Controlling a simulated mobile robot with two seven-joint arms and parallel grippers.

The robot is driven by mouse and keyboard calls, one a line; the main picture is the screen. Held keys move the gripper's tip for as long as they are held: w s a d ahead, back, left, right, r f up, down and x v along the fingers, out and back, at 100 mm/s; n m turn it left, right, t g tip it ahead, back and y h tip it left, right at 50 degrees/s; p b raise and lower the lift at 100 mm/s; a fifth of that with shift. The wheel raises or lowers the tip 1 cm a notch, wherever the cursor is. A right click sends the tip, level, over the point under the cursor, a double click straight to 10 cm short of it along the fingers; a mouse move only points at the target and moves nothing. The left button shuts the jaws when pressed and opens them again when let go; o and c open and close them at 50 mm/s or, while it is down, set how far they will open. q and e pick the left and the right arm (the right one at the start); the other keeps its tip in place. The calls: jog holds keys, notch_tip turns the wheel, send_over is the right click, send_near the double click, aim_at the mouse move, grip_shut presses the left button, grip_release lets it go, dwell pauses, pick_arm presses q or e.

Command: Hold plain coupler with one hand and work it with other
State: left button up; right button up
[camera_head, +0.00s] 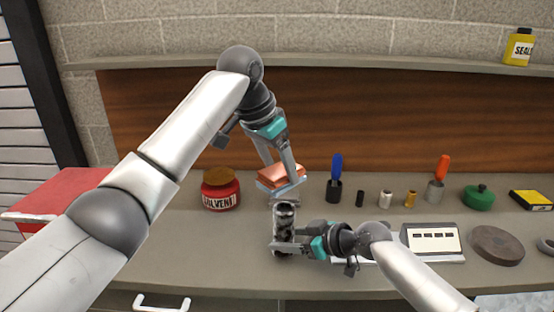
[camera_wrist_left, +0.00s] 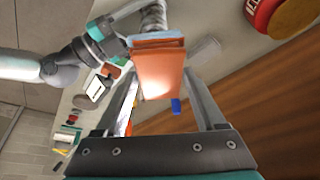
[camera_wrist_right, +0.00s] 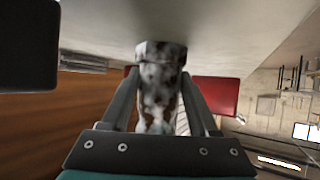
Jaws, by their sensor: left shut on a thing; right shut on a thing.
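The plain coupler appears to be the mottled grey, dark-blotched cylinder (camera_head: 285,217), upright above the bench; it also fills the middle of the right wrist view (camera_wrist_right: 159,85). My right gripper (camera_head: 282,246) is shut on its lower part from the right. My left gripper (camera_head: 279,176) points down from above and is shut on an orange-brown block with a pale blue-grey layer (camera_head: 281,179). The block also shows between the fingers in the left wrist view (camera_wrist_left: 158,72). It is just above the coupler's top end; I cannot tell whether they touch.
A red solvent jar (camera_head: 221,190) stands left on the bench. To the right are a blue-handled tool (camera_head: 336,170), small cylinders, an orange-handled tool (camera_head: 442,168), a green tin (camera_head: 479,197), a white device (camera_head: 432,243) and a brown disc (camera_head: 497,246). A shelf (camera_head: 300,61) runs above.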

aim_at(293, 186)
pick_arm(q)
notch_tip(293, 186, down, 6)
jog(key=shift+r, duration=0.1)
jog(key=shift+d, duration=0.35)
jog(key=shift+c, duration=0.6)
jog(key=shift+d+f, duration=0.15)
jog(key=shift+d, duration=0.6)
jog(key=shift+d+f, duration=0.1)
jog(key=shift+d, duration=0.65)
jog(key=shift+a, duration=1.95)
jog(key=d, duration=0.3)
jog(key=shift+d, duration=0.3)
jog(key=shift+a, duration=1.75)
jog(key=shift+r, duration=4.15)
